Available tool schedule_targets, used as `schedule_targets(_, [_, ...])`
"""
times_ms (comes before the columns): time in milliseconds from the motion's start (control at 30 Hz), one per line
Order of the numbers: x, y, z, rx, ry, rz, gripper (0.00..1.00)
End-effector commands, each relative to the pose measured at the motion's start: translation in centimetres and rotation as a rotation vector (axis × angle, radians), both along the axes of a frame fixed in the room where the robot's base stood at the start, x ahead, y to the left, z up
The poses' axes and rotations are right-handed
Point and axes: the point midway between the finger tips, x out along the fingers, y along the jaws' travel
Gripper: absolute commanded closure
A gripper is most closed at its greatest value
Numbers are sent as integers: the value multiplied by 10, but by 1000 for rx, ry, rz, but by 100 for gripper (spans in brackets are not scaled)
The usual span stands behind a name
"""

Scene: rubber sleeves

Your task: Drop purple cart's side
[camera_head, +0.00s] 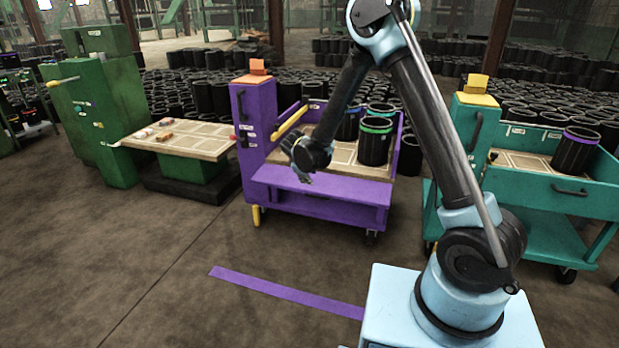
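The purple cart (240,110) stands in the middle of the view, with a tall purple post at its left end. Its near side (345,205) appears folded down, leaving the tan bed (345,165) open to the front. Black sleeves stand on the bed, one with a green band (374,145) and one with a blue band (349,124). My gripper (303,172) is just above the near edge of the cart, by the left part of the side. It is dark and small here, so I cannot tell whether it touches the side or whether its fingers are open.
A teal cart (570,195) with its near side up stands at right, holding a purple-banded sleeve (574,150). A green machine with a tan table (180,140) is at left. Many black sleeves fill the back. The floor in front is clear, with a purple stripe (285,291).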

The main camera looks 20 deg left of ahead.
Motion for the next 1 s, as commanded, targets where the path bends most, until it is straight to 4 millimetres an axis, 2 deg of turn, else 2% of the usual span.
schedule_targets(1000, [-49,1,31,-1,0,1,67])
